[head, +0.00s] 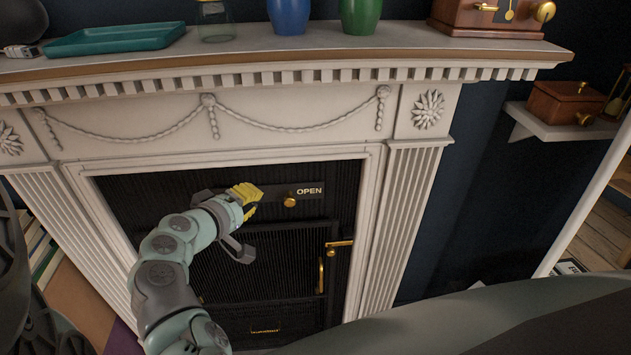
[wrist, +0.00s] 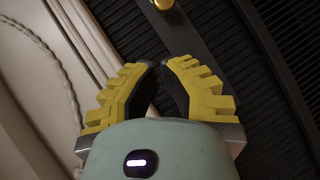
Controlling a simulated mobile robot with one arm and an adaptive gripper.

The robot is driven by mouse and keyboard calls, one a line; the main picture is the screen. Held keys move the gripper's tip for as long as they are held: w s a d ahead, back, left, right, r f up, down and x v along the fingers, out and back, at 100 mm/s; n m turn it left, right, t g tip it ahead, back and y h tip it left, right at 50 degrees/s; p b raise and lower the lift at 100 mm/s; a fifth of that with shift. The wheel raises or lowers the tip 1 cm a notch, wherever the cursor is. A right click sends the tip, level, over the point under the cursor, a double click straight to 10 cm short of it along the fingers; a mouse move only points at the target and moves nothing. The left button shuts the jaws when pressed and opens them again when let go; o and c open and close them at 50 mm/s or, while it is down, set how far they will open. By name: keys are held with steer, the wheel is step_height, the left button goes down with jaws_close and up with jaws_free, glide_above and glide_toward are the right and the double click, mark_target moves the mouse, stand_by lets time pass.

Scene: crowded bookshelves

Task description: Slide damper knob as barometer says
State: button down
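The brass damper knob (head: 290,201) sits on a dark slide strip in the upper part of the black fireplace front, just below the left part of the word OPEN (head: 309,191). My gripper (head: 250,192), with yellow fingers, is just left of the knob and apart from it. The brass knob (wrist: 163,4) shows at that view's top edge, ahead of the tips. No barometer dial is readable. Any label left of my gripper is hidden by my arm.
The white mantel surround (head: 408,220) frames the fireplace. A brass door handle (head: 322,268) is below the knob. On the mantel shelf stand a teal tray (head: 115,38), blue and green vases, and a wooden case with brass parts (head: 485,18), cut off at the top.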

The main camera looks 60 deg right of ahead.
steer(key=shift+b+v, duration=0.4)
steer(key=shift+v, duration=2.25)
